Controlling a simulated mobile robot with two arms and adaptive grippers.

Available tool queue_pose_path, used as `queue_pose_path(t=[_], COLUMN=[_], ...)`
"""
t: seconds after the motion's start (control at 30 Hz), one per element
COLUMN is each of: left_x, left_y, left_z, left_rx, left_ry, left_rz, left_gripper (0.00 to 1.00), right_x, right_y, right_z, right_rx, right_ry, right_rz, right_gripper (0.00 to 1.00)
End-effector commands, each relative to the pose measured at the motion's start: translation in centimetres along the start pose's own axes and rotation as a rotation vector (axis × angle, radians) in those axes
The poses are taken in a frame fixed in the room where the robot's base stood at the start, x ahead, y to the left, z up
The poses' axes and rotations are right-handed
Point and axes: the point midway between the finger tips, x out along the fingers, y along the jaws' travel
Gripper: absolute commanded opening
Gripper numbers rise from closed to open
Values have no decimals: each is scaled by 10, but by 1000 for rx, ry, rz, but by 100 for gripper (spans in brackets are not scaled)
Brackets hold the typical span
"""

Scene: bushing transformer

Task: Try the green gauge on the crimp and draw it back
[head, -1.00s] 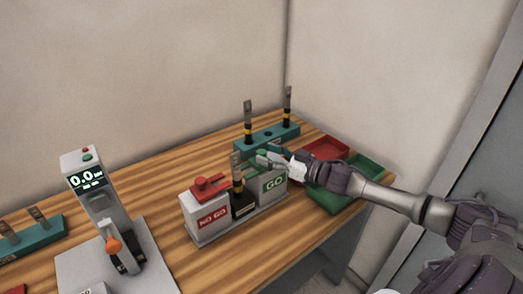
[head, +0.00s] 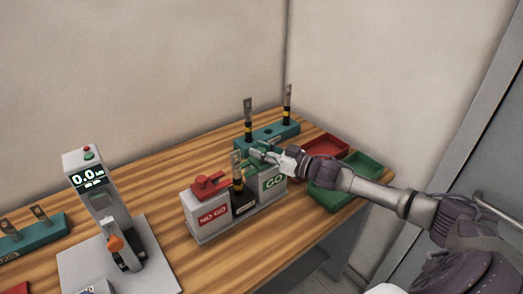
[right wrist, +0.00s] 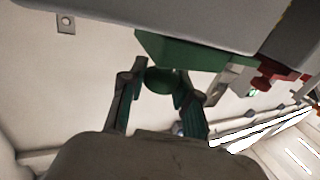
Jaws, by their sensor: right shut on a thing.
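The green gauge (head: 258,149) is at the top of the GO block (head: 273,183). My right gripper (head: 268,152) is shut on its round green knob, which also shows between the fingers in the right wrist view (right wrist: 160,80). The terminal with the crimp (head: 237,165) stands upright in the black middle holder (head: 243,204), just left of the gauge. Whether the gauge touches the crimp I cannot tell. The red gauge (head: 209,183) rests on the NO GO block (head: 211,216); it also shows in the right wrist view (right wrist: 275,73). My left gripper is out of view.
A teal rack (head: 270,137) with two upright terminals stands behind. A red tray (head: 322,144) and green trays (head: 362,164) lie at the right. A tester with a display (head: 90,178) stands at the left, beside another teal rack (head: 33,236).

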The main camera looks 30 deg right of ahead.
Motion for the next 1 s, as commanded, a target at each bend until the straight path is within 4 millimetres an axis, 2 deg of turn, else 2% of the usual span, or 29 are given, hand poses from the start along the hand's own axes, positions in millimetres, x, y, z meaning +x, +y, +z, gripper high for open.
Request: queue_pose_path(t=[0.23, 0.43, 0.67, 0.7, 0.83, 1.0], left_x=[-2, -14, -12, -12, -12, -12], left_y=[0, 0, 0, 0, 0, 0], left_z=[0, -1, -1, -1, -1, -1], left_rx=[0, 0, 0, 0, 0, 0], left_ry=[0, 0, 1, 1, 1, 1], left_rz=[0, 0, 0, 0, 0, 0], left_gripper=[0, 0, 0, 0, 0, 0], right_x=[1, 11, 11, 11, 11, 11], right_y=[-4, -27, -27, -27, -27, -27], right_z=[-1, -2, 0, 0, 0, 0], right_rx=[1, 5, 0, 0, -1, 0], right_ry=[0, 1, 0, 0, 0, 0], right_rz=[-1, -3, 0, 0, 0, 0], right_gripper=[0, 0, 0, 32, 54, 56])
